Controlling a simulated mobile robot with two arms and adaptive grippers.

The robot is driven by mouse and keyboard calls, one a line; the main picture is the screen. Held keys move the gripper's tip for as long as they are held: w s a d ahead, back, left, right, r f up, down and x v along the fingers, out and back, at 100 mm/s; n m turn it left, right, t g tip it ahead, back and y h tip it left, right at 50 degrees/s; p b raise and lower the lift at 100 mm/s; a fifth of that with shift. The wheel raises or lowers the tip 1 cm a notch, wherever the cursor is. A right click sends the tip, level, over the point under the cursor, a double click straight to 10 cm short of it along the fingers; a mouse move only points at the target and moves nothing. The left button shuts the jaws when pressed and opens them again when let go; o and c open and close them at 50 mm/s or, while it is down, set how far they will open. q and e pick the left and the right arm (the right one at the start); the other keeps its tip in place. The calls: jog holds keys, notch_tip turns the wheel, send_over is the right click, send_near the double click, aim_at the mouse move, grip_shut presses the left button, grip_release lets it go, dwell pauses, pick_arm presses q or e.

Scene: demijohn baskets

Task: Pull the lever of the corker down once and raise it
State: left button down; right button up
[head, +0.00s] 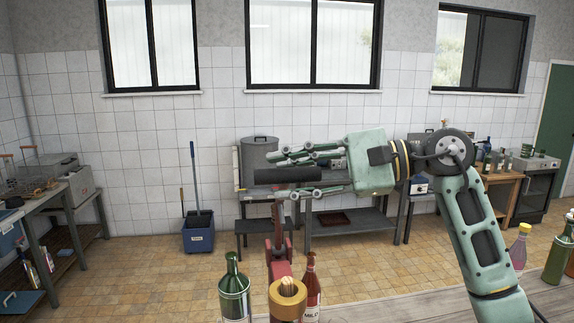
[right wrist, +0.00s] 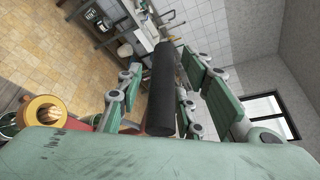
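The corker (head: 288,297) stands at the front of the counter, with a brass-coloured top ring. Its red lever arm (head: 278,240) rises from it to a black cylindrical handle (head: 288,173), so the lever is raised. My right gripper (head: 300,172) reaches in from the right, with its fingers above and below the handle. In the right wrist view the black handle (right wrist: 162,90) lies between the fingers, with narrow gaps on both sides, so the gripper looks open around it. The corker's ring (right wrist: 42,112) shows at the left there. My left gripper is not in view.
A green bottle (head: 234,290) and a dark red bottle (head: 311,287) stand close beside the corker. More bottles (head: 560,250) stand at the counter's right end. The counter (head: 400,309) is clear between. A blue bucket (head: 198,235) stands on the floor behind.

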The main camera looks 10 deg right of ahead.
jog(key=shift+a, duration=0.5)
jog(key=shift+w+d+f, duration=0.1)
jog(key=shift+d+f, duration=0.05)
jog(key=shift+d, duration=0.15)
jog(key=shift+c, duration=0.7)
grip_shut()
